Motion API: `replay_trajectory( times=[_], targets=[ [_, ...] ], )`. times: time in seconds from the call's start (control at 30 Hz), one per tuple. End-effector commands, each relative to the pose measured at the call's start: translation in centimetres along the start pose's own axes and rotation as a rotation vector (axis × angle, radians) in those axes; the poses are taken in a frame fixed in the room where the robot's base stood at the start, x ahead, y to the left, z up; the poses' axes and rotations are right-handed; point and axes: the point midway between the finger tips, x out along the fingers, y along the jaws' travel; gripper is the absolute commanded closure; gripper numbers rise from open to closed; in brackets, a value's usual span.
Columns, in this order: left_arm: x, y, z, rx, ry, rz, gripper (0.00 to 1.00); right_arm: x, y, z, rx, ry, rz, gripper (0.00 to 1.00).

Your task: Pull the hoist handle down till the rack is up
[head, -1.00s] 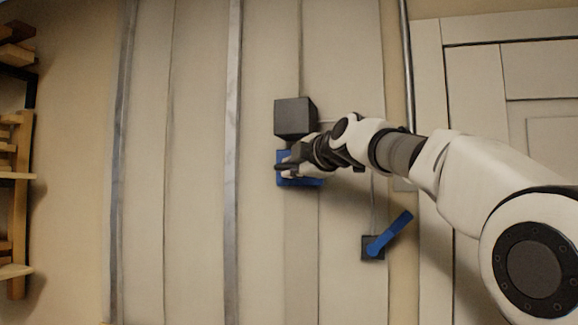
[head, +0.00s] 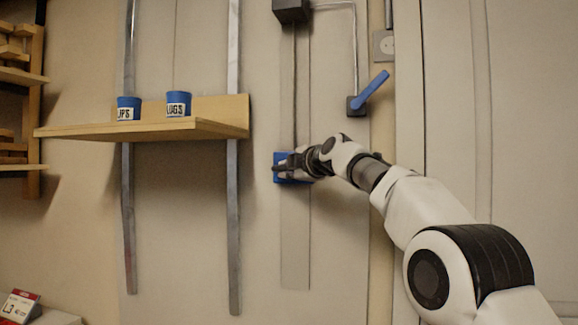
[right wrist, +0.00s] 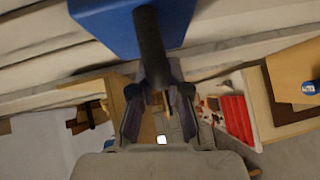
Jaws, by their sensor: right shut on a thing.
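The hoist handle is a blue block (head: 280,160) on a cord below a dark box (head: 291,10) on the wall. In the right wrist view the blue block (right wrist: 108,22) has a dark bar (right wrist: 150,48) that runs between my fingers. My right gripper (head: 287,168) is shut on this handle; it also shows in the right wrist view (right wrist: 156,88). The rack is a wooden shelf (head: 150,130) on two metal rails, left of the handle, partway up the rails. It carries two blue cups (head: 178,103), upright. My left gripper is not in view.
A blue lever (head: 372,90) on a small dark mount sits right of the cord, angled up. A wooden shelf unit (head: 35,110) stands at the far left. Wall below the handle is clear.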

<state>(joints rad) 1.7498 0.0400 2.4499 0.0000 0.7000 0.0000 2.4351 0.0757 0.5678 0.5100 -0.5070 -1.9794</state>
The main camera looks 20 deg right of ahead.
Motion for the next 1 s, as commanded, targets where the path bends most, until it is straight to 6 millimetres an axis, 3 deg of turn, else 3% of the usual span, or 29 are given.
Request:
replay_trajectory(
  times=[0.03, 0.3, 0.5, 0.7, 1.0],
  targets=[
    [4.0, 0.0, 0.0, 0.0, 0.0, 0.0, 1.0, 0.8, -4.3, 0.5, -0.001, 0.001, -0.011, 1.0],
    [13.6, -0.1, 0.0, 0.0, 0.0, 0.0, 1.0, 2.1, -13.7, 1.8, -0.001, 0.001, -0.011, 1.0],
    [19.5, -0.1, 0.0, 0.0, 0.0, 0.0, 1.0, 2.9, -19.5, 2.6, -0.001, 0.001, -0.01, 1.0],
    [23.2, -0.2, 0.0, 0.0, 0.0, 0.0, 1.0, 3.4, -23.1, 3.1, -0.001, 0.001, -0.009, 1.0],
    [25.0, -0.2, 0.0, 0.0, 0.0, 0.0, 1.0, 3.5, -24.7, 3.4, -0.001, 0.001, -0.007, 1.0]
  ],
)
